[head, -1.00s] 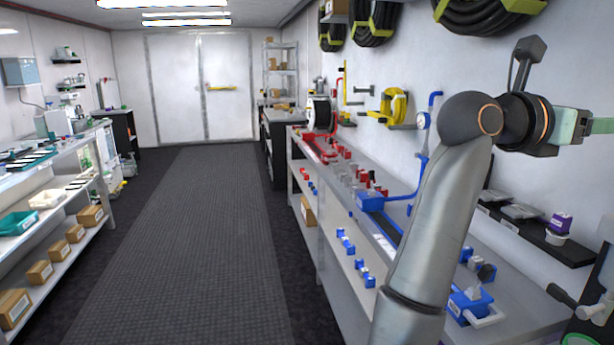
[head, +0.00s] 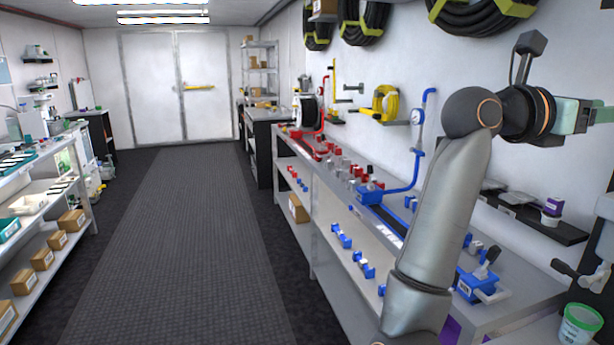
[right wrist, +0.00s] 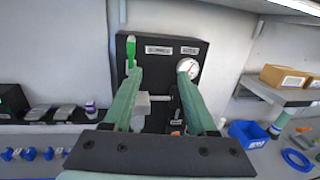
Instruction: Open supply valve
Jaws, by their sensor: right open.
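In the right wrist view a black panel (right wrist: 160,68) is fixed to the wall ahead. It carries a green lever (right wrist: 130,50) standing upright at upper left, a round white gauge (right wrist: 190,67) at upper right, and a grey block (right wrist: 148,104) with a rod. Its small labels are too blurred to read, so I cannot tell which part is the supply valve. My right gripper (right wrist: 160,76) is open and empty, its green fingers pointing at the panel. The left finger overlaps the area just below the lever; contact cannot be told. My left gripper is not in view.
A long grey bench (head: 337,185) with red and blue fittings runs along the right wall. A blue bin (right wrist: 247,133) and a blue ring (right wrist: 297,160) lie right of the panel. A green-rimmed bucket (head: 580,326) is at lower right. The aisle floor (head: 190,250) is clear.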

